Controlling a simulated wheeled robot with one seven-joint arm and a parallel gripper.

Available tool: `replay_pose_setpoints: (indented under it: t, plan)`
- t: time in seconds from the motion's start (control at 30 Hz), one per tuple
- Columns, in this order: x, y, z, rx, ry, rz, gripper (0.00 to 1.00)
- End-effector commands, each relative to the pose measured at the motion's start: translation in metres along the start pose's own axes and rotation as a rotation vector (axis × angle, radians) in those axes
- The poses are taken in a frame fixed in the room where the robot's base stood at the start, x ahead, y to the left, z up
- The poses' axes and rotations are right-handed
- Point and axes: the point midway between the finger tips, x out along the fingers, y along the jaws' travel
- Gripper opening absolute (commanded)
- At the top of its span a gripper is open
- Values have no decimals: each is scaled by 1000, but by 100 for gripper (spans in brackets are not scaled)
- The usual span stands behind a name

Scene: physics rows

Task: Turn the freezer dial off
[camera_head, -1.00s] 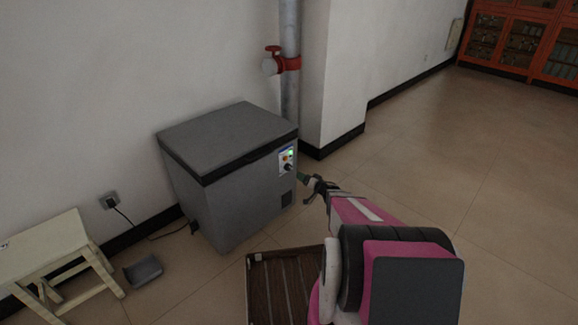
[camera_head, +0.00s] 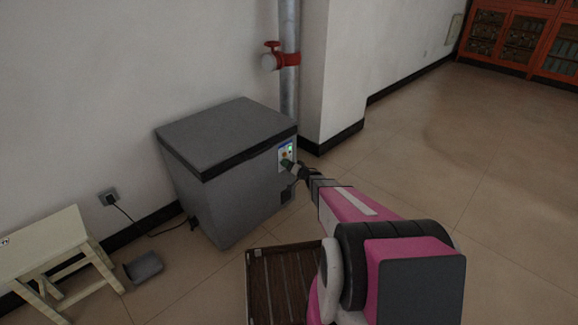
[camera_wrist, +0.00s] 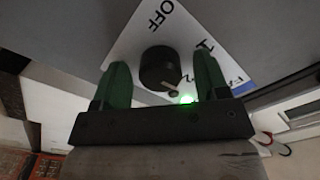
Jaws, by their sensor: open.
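The grey chest freezer (camera_head: 228,172) stands against the wall with its lid shut. Its control panel (camera_head: 291,149) is on the right part of its front. In the wrist view the black round dial (camera_wrist: 159,68) sits on a white plate (camera_wrist: 138,40) marked OFF, seen tilted. A pale pointer mark on the dial faces down and right, away from OFF, near a lit green light (camera_wrist: 187,99). My gripper (camera_wrist: 158,76) is open, its two green fingers on either side of the dial; contact cannot be told. In the head view my gripper (camera_head: 287,163) hides the dial.
A cream stool (camera_head: 45,243) stands at the left, near a grey dustpan-like tray (camera_head: 144,267). A cable runs from a wall socket (camera_head: 109,198) to the freezer. A pipe with a red valve (camera_head: 283,58) rises behind. The floor (camera_head: 450,160) at the right is clear.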

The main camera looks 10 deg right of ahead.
Motion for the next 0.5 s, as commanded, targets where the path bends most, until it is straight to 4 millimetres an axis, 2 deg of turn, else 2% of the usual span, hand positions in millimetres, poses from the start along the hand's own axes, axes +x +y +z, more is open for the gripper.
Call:
replay_pose_setpoints:
  t: [0.1,0.13,0.27,0.3,0.5]
  plan:
    - [0,0,0,0,0,0,68]
    - [0,0,0,0,0,0,64]
    - [0,0,0,0,0,0,22]
    - [0,0,0,0,0,0,18]
    - [0,0,0,-6,0,0,18]
